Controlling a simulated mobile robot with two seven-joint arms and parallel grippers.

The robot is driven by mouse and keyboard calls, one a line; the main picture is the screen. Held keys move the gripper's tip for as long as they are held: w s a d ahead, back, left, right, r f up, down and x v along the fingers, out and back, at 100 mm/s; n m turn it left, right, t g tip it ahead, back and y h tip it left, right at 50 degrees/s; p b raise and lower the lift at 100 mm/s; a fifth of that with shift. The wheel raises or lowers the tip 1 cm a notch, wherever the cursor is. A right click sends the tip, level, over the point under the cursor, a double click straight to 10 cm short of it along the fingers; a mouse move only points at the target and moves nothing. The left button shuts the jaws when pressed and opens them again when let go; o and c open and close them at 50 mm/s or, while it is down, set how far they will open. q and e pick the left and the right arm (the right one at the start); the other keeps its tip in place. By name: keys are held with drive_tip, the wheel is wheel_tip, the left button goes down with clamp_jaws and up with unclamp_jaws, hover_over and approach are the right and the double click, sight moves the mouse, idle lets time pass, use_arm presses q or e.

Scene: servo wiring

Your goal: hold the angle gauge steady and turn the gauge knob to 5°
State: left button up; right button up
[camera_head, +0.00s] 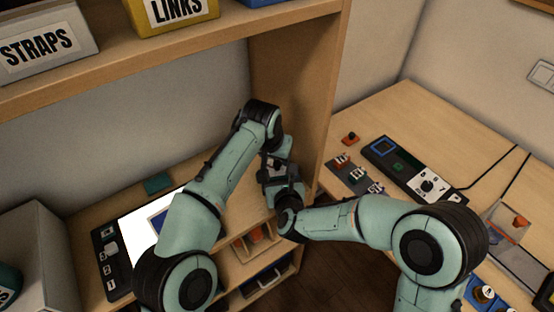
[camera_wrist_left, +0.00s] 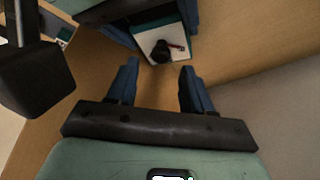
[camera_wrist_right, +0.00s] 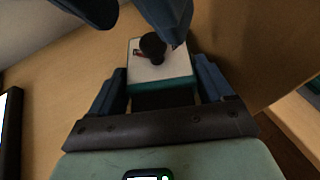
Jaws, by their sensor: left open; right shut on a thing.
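The angle gauge has a white face with a teal edge, a black round knob and a small red pointer. My right gripper (camera_wrist_right: 161,85) is shut on the gauge's body (camera_wrist_right: 137,68), with the face and knob (camera_wrist_right: 152,46) beyond its fingers. In the left wrist view the gauge (camera_wrist_left: 146,40) and its knob (camera_wrist_left: 161,52) lie just beyond my left gripper (camera_wrist_left: 158,72), which is open and empty. The left fingers point at the knob and appear apart from it. The scale is too small to read. In the head view the arms largely hide the gauge.
The shelf board (camera_head: 190,75) with labelled bins (camera_head: 48,52) hangs above the arms. A wooden side panel (camera_head: 300,90) stands close to the right. A bright screen panel (camera_head: 133,228) and a teal block (camera_head: 158,184) lie on the left surface. The right table holds a control box (camera_head: 408,166).

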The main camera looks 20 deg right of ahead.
sight(278, 162)
use_arm(q)
drive_tip(key=shift+x, duration=1.85)
clamp_jaws()
drive_tip(key=shift+m, duration=0.3)
drive_tip(key=m+g+h, duration=0.1)
drive_tip(key=m, duration=0.3)
drive_tip(key=shift+w, duration=0.1)
drive_tip(key=shift+m+g+h, duration=0.4)
drive_tip(key=shift+m+g, duration=0.2)
drive_tip(key=shift+m, duration=0.8)
